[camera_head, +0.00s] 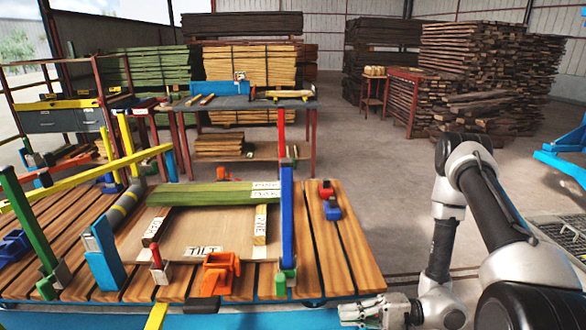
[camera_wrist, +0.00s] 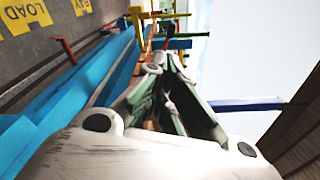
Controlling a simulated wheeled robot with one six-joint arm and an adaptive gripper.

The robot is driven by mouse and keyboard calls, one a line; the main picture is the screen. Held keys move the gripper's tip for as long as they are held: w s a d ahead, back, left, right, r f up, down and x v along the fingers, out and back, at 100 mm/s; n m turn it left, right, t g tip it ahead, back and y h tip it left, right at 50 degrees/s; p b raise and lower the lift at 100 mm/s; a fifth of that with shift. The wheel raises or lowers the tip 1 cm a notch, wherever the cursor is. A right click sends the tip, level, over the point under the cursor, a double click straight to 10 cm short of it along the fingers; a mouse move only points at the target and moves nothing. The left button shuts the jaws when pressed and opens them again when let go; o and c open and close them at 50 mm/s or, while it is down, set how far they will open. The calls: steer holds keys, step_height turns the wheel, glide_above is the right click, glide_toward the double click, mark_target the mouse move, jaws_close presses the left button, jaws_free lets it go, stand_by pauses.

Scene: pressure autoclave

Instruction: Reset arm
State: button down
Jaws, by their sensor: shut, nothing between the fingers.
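My gripper (camera_head: 348,312) is low in the head view, by the near right corner of the slatted wooden workbench (camera_head: 345,245). My arm (camera_head: 500,215) bends down to it from the right side. In the wrist view my gripper (camera_wrist: 163,65) is shut and empty, with its fingers pointing up the picture. I cannot tell how far it is from the bench edge.
A blue bar (camera_wrist: 65,105) runs left of my gripper. Floor (camera_head: 385,160) behind is clear.

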steer(key=s+d+r+m+g+h, duration=0.1)
steer(key=s+d+r+g, duration=0.1)
steer(key=s+g, duration=0.15)
steer(key=s+d+r+g+h, duration=0.1)
steer(key=s+d+r+g, duration=0.1)
steer(key=s+d+g, duration=0.15)
steer(key=d+r+n+g+h, duration=0.1)
steer(key=d+r+n+h, duration=0.1)
steer(key=d+r+h, duration=0.65)
steer(key=w+d+r+n+t+h, duration=0.1)
steer(key=w+d+r+t+h, duration=0.1)
steer(key=d+r+t+h, duration=0.55)
step_height(320, 180, up, 16)
steer(key=s+n+t, duration=0.1)
steer(key=n+t, duration=0.1)
steer(key=t, duration=0.2)
steer(key=shift+n, duration=0.3)
